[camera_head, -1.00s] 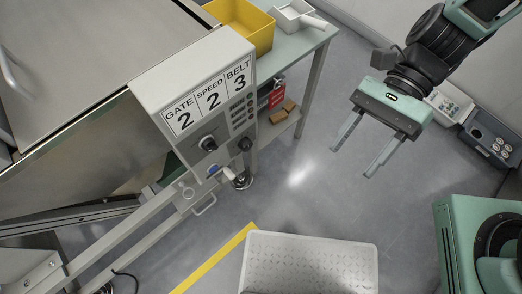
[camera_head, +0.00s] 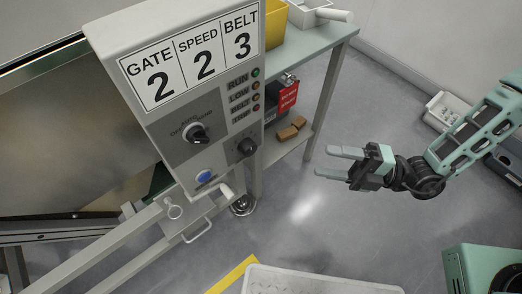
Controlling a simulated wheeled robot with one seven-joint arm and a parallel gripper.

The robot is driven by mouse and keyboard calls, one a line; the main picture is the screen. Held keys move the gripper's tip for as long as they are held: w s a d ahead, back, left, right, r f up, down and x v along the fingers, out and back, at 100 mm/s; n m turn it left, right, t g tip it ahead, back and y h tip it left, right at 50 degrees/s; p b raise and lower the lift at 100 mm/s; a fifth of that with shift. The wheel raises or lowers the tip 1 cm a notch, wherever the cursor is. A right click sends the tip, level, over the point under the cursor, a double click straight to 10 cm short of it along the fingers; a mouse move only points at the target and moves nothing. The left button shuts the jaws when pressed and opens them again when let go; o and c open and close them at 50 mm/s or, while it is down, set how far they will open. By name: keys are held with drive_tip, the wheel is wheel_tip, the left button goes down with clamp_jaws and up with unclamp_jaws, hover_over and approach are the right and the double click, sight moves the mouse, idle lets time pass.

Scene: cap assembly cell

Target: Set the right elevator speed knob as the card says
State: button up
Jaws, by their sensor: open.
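The control box (camera_head: 218,130) stands left of centre. The card (camera_head: 192,62) on its face reads GATE 2, SPEED 2, BELT 3. Below the card is a large black knob (camera_head: 196,132) with a white mark, with lettering around it that includes AUTO. A smaller dark knob (camera_head: 247,147) sits lower right on the box; its label and setting are too small to read. I cannot tell which knob sets the right elevator speed. My gripper (camera_head: 330,162) is open and empty, to the right of the box and apart from it, its fingers pointing left.
A blue button (camera_head: 205,176) and indicator lamps (camera_head: 256,87) are on the box. Behind stands a table (camera_head: 325,36) with a yellow bin (camera_head: 275,22). Brown blocks (camera_head: 290,130) lie on its lower shelf. Grey rails (camera_head: 120,245) run below left. Floor between box and gripper is clear.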

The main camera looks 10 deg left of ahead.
sight(255, 149)
drive_tip(key=a, duration=0.5)
drive_tip(key=a+r, duration=0.1)
drive_tip(key=a, duration=0.4)
drive_tip(key=s+a+r+b, duration=0.1)
drive_tip(key=a, duration=0.4)
drive_tip(key=shift+r, duration=0.1)
drive_tip(key=c, duration=1)
